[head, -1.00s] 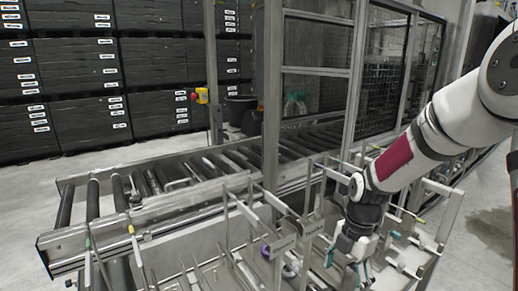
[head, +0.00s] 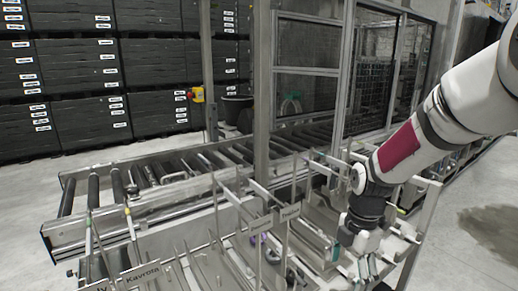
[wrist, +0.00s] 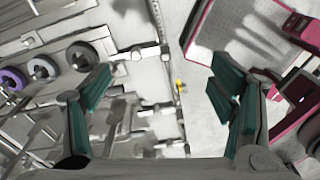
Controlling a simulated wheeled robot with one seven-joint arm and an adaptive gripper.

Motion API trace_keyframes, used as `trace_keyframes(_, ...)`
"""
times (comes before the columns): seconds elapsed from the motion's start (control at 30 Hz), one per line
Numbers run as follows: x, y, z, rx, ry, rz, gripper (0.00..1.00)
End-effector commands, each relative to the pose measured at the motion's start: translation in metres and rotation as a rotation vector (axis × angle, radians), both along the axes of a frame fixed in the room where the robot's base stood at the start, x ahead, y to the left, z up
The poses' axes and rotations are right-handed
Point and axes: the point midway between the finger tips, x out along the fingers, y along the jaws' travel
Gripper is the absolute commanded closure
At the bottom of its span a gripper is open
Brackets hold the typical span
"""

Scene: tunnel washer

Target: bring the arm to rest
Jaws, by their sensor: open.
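My gripper (head: 366,268) hangs low at the right of the head view, over the right end of a metal rack. In the wrist view its two teal-padded fingers (wrist: 165,112) stand wide apart with nothing between them. My white arm with a dark red band reaches down to it from the upper right. The rack (head: 205,262) has upright dividers with name labels. Purple and grey rings (wrist: 45,68) lie on rods at the left of the wrist view.
A roller conveyor (head: 150,178) runs behind the rack into a mesh-fenced frame (head: 312,62). Black labelled crates (head: 85,75) are stacked at the back left. A yellow box with a red button (head: 197,94) is on a post. Bare floor (head: 480,190) shows at the right.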

Motion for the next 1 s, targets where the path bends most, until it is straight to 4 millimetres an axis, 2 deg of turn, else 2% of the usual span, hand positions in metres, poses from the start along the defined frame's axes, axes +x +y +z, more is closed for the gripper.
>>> trace_keyframes(0.37, -0.032, 0.001, 0.066, -0.072, -0.083, -0.380, 0.23)
trace_keyframes(0.5, -0.058, 0.002, 0.103, -0.079, -0.150, -0.640, 0.23)
trace_keyframes(0.7, -0.103, 0.007, 0.147, -0.020, -0.242, -1.037, 0.23)
trace_keyframes(0.9, -0.150, 0.011, 0.177, 0.116, -0.301, -1.425, 0.23)
trace_keyframes(1.0, -0.172, 0.013, 0.185, 0.199, -0.306, -1.598, 0.23)
